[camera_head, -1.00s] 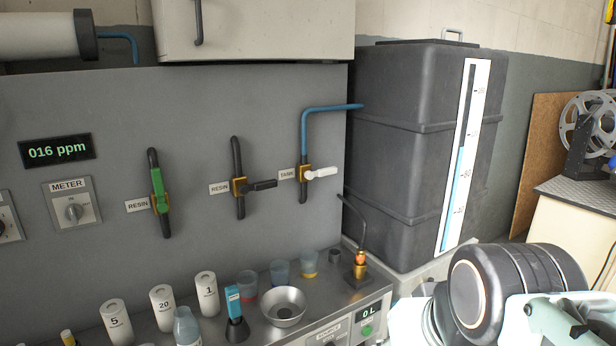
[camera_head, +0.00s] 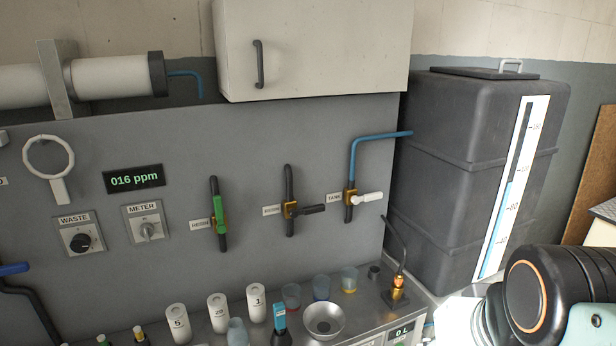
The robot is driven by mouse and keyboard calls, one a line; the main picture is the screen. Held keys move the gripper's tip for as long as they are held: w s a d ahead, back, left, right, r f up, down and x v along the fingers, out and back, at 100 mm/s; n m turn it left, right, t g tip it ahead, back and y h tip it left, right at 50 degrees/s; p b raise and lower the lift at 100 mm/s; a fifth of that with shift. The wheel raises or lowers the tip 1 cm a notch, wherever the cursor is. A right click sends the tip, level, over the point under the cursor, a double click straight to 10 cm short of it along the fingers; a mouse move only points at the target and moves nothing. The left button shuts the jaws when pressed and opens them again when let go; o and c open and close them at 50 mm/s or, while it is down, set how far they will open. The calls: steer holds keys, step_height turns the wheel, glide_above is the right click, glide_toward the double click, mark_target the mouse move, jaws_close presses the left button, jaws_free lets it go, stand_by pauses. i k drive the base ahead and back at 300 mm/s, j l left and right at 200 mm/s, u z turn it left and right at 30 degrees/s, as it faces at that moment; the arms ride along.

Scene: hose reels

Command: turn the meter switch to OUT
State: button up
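The meter switch (camera_head: 147,230) is a grey knob on a pale plate labelled METER, mounted on the grey panel in the left part of the view. Small position words flank the knob, too small to read surely; I cannot tell which one it points to. A display (camera_head: 134,179) just above it reads 016 ppm in green. Part of my arm shows at the lower right, far from the switch. The fingers of my gripper are not in view.
A WASTE switch (camera_head: 80,241) with a black knob is left of the meter switch. Valves with green (camera_head: 219,214), black (camera_head: 309,209) and white (camera_head: 368,197) handles are to its right. Bottles, cups and a metal bowl (camera_head: 323,320) crowd the counter below. A dark tank (camera_head: 455,160) stands right.

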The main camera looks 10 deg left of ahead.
mark_target(146, 232)
steer(key=u, duration=1.6)
